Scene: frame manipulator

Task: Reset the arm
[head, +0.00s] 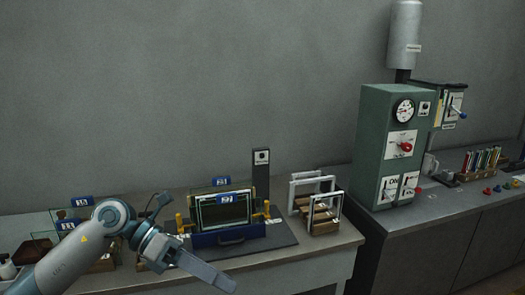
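My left arm (70,262) comes in from the lower left and reaches over the front left part of the bench. Its gripper end (195,264) is a grey piece pointing down and to the right, in front of the blue-based frame holder (229,235). I cannot make out two separate fingertips, so its opening is unclear. No held object is visible in it. The holder carries a dark panel (222,210) with a blue number tag, with yellow handles (181,224) at its sides. The arm hides part of the bench on the left. My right gripper is not in view.
White-framed racks on wooden bases (325,228) stand right of the holder. A green machine (385,140) with a gauge and red knobs stands farther right. Glass pieces with blue tags (81,201) are at left, close to my arm. The bench's front right corner (335,245) is clear.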

